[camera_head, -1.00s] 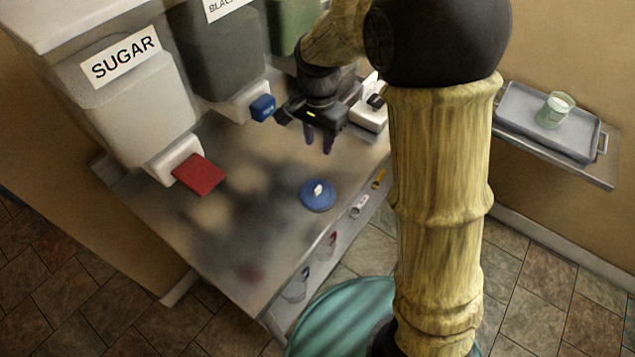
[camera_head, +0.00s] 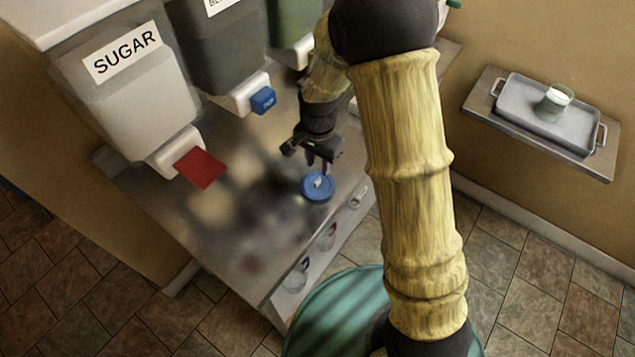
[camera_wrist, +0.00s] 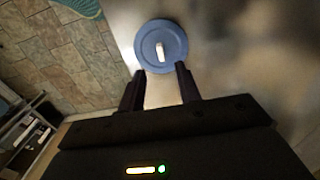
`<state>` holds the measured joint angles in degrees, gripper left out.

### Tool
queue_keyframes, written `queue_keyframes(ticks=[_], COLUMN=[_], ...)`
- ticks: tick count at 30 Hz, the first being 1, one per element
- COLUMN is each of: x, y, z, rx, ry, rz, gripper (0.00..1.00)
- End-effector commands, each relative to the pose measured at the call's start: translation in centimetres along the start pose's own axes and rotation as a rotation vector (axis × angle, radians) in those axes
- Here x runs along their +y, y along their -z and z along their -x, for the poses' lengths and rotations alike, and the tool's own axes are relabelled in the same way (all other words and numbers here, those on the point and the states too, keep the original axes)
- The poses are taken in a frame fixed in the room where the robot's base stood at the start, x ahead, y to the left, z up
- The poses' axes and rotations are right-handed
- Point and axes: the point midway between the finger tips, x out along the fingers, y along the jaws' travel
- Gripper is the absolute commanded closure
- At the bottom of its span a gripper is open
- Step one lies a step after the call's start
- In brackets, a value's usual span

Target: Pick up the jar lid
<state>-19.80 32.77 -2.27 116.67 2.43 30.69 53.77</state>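The jar lid (camera_head: 317,187) is a round blue disc with a small white knob. It lies flat on the metal counter near its front edge. In the wrist view the lid (camera_wrist: 147,45) sits just beyond my fingertips, with the white knob facing up. My gripper (camera_head: 318,167) is directly behind and above the lid in the head view. In the wrist view my gripper (camera_wrist: 160,70) has its two dark fingers apart with nothing between them. I cannot tell the exact height of the fingertips above the lid.
The metal counter (camera_head: 235,245) is clear left of the lid. Behind stand the sugar bucket (camera_head: 125,95) with a red tap lever (camera_head: 199,168) and a dark bucket with a blue lever (camera_head: 263,100). A tray (camera_head: 530,110) with a glass (camera_head: 554,100) rests on a right shelf.

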Motion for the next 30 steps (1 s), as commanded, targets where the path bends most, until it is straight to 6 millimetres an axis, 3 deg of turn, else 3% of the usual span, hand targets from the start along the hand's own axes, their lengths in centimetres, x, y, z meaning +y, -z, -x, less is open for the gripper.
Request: queue_keyframes(ticks=[4,17,30], x=[0.0,0.0,-0.2], y=[0.0,0.0,-0.1], z=[-1.4,-2.0,-6.6], rx=[0.000,0.000,0.000], ry=[0.000,-0.001,0.000], rz=[0.000,0.000,0.000], gripper=[0.66,0.66,0.66])
